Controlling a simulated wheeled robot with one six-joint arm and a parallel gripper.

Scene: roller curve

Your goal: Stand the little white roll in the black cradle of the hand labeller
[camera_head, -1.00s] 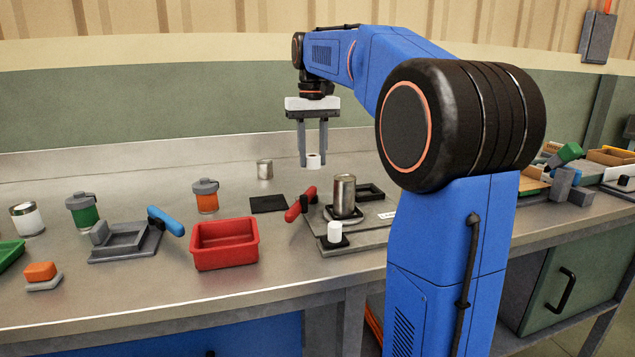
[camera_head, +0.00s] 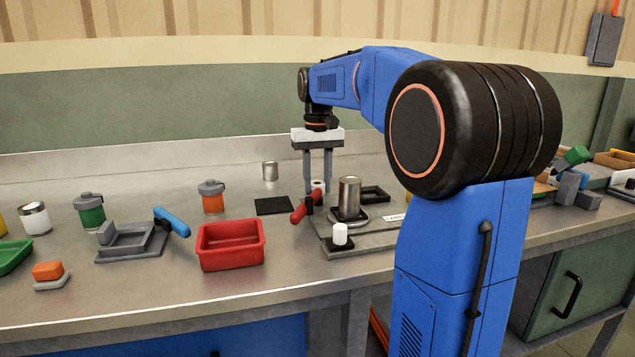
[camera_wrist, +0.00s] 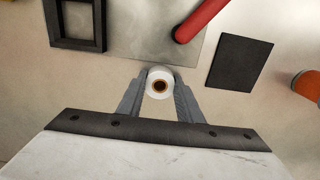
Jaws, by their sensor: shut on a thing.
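My gripper (camera_head: 317,187) is shut on the little white roll (camera_head: 318,183), held upright between the fingertips low over the bench, behind the red lever. In the wrist view the roll (camera_wrist: 159,83) shows end-on with a brown core between my fingers. The hand labeller's grey base plate (camera_head: 372,238) is in front and to the right. On it are a black open square frame (camera_head: 374,194), which looks like the cradle and appears empty, and a metal can (camera_head: 349,197). The frame also shows in the wrist view (camera_wrist: 98,25), apart from the roll.
The red lever (camera_head: 306,207) stands close to my fingers. A flat black pad (camera_head: 273,206) lies to the left. A white cylinder (camera_head: 339,233) stands on a black base at the plate's front. A red tray (camera_head: 230,262) and a small can (camera_head: 270,171) are nearby.

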